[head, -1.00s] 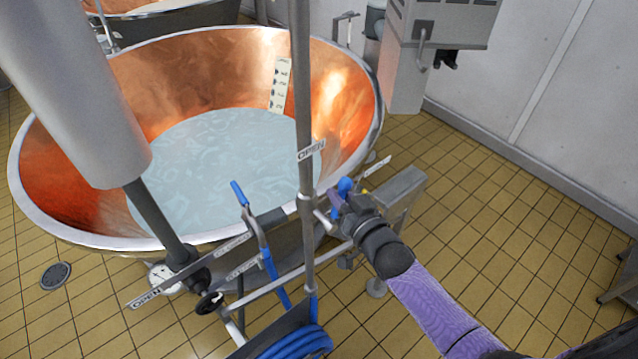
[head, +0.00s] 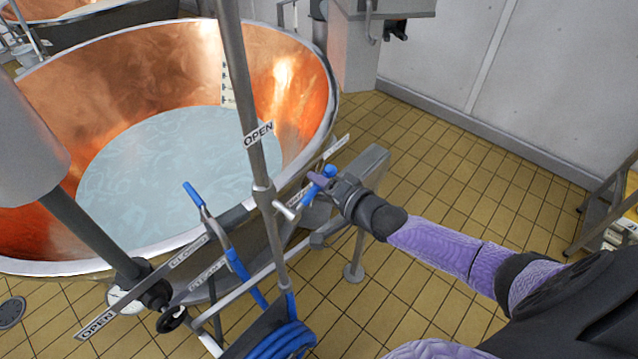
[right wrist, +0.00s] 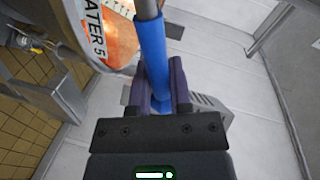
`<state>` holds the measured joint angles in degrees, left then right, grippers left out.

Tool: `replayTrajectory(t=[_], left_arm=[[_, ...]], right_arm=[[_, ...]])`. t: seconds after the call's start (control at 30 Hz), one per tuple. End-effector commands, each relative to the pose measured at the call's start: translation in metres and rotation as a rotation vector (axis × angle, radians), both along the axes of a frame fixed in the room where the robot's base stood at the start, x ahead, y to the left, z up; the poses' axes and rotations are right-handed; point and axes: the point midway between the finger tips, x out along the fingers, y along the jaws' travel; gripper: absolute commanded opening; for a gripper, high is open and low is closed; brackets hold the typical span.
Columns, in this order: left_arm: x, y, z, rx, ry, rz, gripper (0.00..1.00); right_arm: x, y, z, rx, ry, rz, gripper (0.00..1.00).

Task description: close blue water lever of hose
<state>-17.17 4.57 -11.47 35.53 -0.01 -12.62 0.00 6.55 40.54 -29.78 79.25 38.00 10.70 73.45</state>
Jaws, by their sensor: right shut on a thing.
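The blue water lever (head: 308,196) sits beside the upright grey pipe (head: 255,165), at the right rim of the copper vat. My right gripper (head: 322,184) is at the lever, its arm reaching in from the lower right. In the right wrist view the blue lever (right wrist: 152,55) runs between the two dark fingers (right wrist: 160,92), which are shut on it. The fingers cover part of the lever in the head view. My left gripper does not show.
The copper vat (head: 297,75) with pale liquid fills the left. A blue hose (head: 285,340) is coiled at the bottom, near a blue-handled tube (head: 193,194). Tiled floor (head: 465,185) is free on the right.

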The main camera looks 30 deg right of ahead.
Motion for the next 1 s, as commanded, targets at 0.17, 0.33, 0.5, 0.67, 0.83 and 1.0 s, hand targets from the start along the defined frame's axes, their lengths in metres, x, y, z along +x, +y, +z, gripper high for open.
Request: replayTrajectory(t=[0.17,0.33,0.5,0.67,0.83,1.0], left_arm=[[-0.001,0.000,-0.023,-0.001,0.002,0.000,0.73],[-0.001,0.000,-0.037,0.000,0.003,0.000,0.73],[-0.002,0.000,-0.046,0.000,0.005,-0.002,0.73],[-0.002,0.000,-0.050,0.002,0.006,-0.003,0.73],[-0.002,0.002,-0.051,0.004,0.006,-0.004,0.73],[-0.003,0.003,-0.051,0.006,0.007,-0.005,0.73]], right_arm=[[-0.001,0.001,-0.017,0.122,0.048,0.001,0.00],[-0.001,0.002,-0.025,0.218,0.084,0.000,0.00],[-0.002,0.003,-0.028,0.281,0.105,0.000,0.00],[-0.002,0.004,-0.030,0.316,0.118,0.000,0.00],[-0.002,0.004,-0.030,0.331,0.123,0.000,0.00],[-0.002,0.004,-0.030,0.332,0.125,0.000,0.00]])
